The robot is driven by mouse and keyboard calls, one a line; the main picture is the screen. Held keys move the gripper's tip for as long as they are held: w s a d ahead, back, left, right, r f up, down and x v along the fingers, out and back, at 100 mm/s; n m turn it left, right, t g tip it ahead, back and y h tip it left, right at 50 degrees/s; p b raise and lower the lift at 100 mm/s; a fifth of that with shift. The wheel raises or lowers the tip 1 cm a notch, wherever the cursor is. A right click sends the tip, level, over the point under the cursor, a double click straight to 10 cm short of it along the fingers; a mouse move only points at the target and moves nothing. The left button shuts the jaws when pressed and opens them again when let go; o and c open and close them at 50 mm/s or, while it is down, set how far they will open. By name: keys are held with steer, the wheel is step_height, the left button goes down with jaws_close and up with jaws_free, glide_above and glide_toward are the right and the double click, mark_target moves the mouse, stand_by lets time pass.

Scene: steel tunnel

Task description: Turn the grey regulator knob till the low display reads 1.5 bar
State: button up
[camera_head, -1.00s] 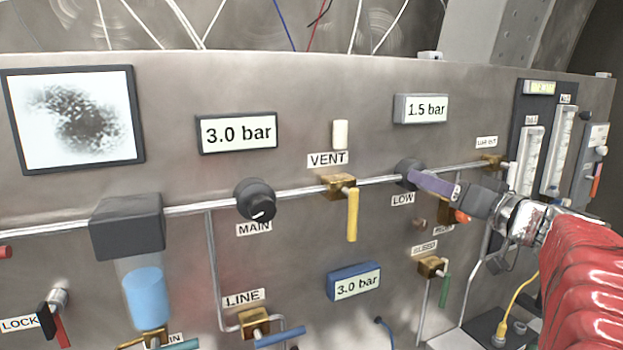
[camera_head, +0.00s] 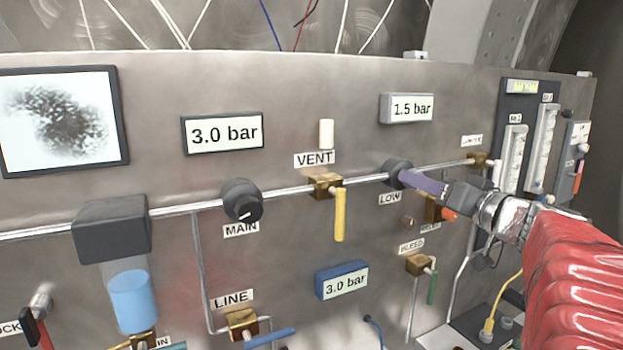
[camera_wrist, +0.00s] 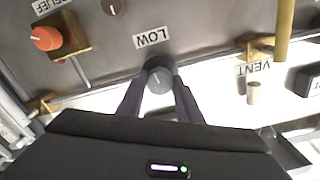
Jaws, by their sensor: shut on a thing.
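The grey regulator knob (camera_head: 397,171) sits on the pipe above the LOW label (camera_head: 389,198). My gripper (camera_head: 406,178) reaches in from the right with its purple fingers on the knob. In the wrist view the knob (camera_wrist: 159,80) lies between the two fingertips (camera_wrist: 159,90), which are shut on it. The low display (camera_head: 408,108), above the knob, reads 1.5 bar. The knob's pointer mark is too small to read in the head view.
A larger black MAIN knob (camera_head: 242,201) and a display reading 3.0 bar (camera_head: 222,132) are to the left. The VENT valve's yellow handle (camera_head: 340,214) is just left of the knob. The orange relief knob (camera_wrist: 46,38) is close by. A blue-framed display (camera_head: 342,280) reads 3.0 bar.

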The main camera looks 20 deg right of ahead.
steer(key=shift+m, duration=0.4)
steer(key=o, duration=1)
steer(key=shift+o, duration=0.2)
steer(key=s, duration=1.3)
steer(key=shift+s+d, duration=0.25)
steer(key=shift+s, duration=0.15)
steer(key=shift+f, duration=0.1)
